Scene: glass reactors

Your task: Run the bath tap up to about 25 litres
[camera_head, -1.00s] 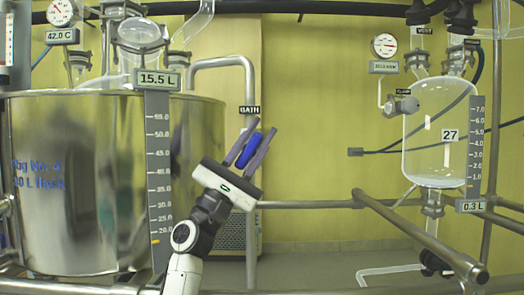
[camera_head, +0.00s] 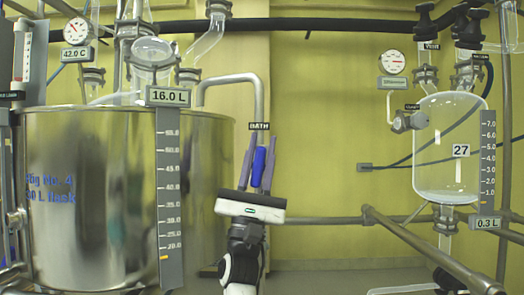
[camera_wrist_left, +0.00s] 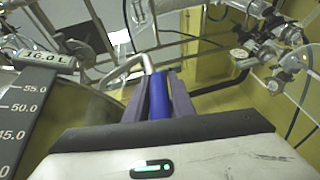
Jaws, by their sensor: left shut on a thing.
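The bath tap is a grey bent pipe (camera_head: 259,95) labelled BATH (camera_head: 259,126), with a blue handle (camera_head: 258,166) below the label. My left gripper (camera_head: 257,160) is shut on the blue handle, with one finger on each side of it. The handle also shows between the fingers in the left wrist view (camera_wrist_left: 159,95). The large steel bath (camera_head: 90,190) stands left of the gripper. Its display (camera_head: 169,96) reads 16.0 L above a level scale (camera_head: 169,200). My right gripper is not in view.
A glass vessel (camera_head: 449,150) marked 27 hangs at the right, with a 0.3 L display (camera_head: 486,223) beside it. A metal frame rail (camera_head: 430,250) runs across the lower right. A 42.0 C display (camera_head: 76,53) sits at upper left.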

